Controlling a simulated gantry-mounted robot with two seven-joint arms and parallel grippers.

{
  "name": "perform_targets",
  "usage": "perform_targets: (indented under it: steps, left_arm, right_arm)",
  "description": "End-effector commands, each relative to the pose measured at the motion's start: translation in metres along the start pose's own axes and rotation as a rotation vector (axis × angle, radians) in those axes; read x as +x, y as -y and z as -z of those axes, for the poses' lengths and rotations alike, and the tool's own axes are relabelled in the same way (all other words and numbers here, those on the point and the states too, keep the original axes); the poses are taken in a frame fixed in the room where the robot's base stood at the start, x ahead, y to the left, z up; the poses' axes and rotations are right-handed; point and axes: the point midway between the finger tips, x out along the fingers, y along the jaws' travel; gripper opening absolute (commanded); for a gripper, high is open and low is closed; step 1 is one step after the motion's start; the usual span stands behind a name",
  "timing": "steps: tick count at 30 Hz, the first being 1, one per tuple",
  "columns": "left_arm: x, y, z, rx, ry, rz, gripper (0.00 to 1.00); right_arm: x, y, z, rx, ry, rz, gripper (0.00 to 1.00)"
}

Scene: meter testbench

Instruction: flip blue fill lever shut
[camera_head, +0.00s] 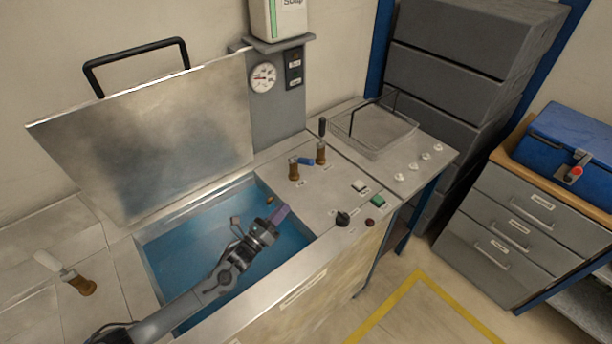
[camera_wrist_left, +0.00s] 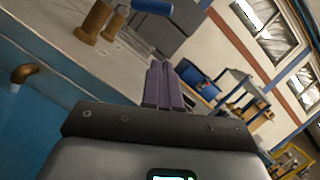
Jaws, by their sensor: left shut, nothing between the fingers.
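The blue fill lever (camera_head: 306,161) sits on a brass valve (camera_head: 294,172) on the steel top to the right of the basin. Its handle points right, toward a second brass valve with a black upright lever (camera_head: 322,128). In the left wrist view the blue lever (camera_wrist_left: 153,7) shows at the top, above brass fittings (camera_wrist_left: 92,22). My left gripper (camera_head: 280,213) is over the blue basin, apart from the lever, below and left of it in the head view. Its purple fingers (camera_wrist_left: 164,84) are together with nothing between them. My right gripper is not in view.
The basin (camera_head: 165,250) holds blue liquid, and its steel lid (camera_head: 150,140) stands open behind. A black knob (camera_head: 343,218) and green button (camera_head: 377,201) are on the panel.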

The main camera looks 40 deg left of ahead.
Motion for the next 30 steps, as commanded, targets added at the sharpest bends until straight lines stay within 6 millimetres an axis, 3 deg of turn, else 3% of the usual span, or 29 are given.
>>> perform_targets:
  steps: [11,27,30]
  left_arm:
    - [0.012,0.0,-0.001,-0.002,0.002,0.0,0.0]
    - [0.103,0.0,-0.001,-0.003,0.003,-0.001,0.0]
    - [0.113,0.001,-0.013,-0.002,0.001,-0.001,0.0]
  right_arm:
    - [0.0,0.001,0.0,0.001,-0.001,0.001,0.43]
    - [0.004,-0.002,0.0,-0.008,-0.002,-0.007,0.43]
    - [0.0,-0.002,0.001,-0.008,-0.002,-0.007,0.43]
